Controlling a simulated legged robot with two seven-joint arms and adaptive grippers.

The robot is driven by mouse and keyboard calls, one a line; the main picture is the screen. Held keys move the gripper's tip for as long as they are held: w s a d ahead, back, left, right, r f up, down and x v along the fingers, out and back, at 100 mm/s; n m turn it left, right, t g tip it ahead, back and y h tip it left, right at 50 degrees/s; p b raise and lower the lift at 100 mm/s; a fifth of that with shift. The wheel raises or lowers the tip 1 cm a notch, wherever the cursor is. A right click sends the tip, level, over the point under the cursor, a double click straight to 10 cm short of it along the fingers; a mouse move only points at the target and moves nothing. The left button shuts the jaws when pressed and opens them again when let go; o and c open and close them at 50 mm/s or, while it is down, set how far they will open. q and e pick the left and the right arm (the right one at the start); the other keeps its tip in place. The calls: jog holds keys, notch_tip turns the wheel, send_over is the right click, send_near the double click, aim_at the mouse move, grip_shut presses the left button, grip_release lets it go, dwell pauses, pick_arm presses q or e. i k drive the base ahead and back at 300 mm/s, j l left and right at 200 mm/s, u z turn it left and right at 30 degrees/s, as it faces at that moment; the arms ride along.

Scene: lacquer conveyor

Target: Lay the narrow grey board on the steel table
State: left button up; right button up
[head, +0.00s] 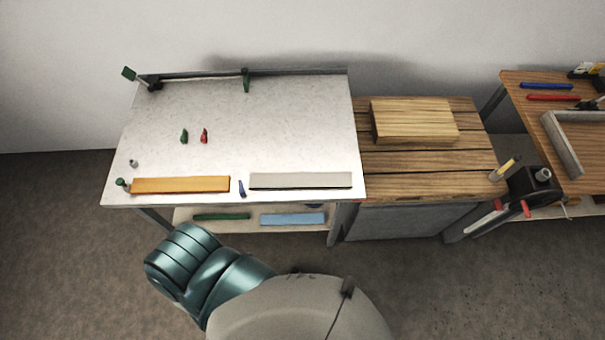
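The narrow grey board (300,180) lies flat along the front edge of the pale, steel-looking table (260,130), at its right end. It is long and light grey, with its long side parallel to the front edge. No gripper shows in the head view. A teal jointed part and a pale rounded part of my own body show at the bottom, in front of the table and apart from the board. Nothing hides the board.
An orange board (180,185) lies left of the grey one, with a small blue item (241,188) between them. Small green (184,136) and red (204,135) items stand mid-table. A wooden block (413,120) sits on the plank bench (420,184) at right. The table's centre right is clear.

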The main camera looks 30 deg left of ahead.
aim_at(311, 180)
jog(key=k+j+z, duration=0.3)
jog(key=j, duration=0.35)
jog(key=k+j+z, duration=0.3)
jog(key=k+j, duration=0.25)
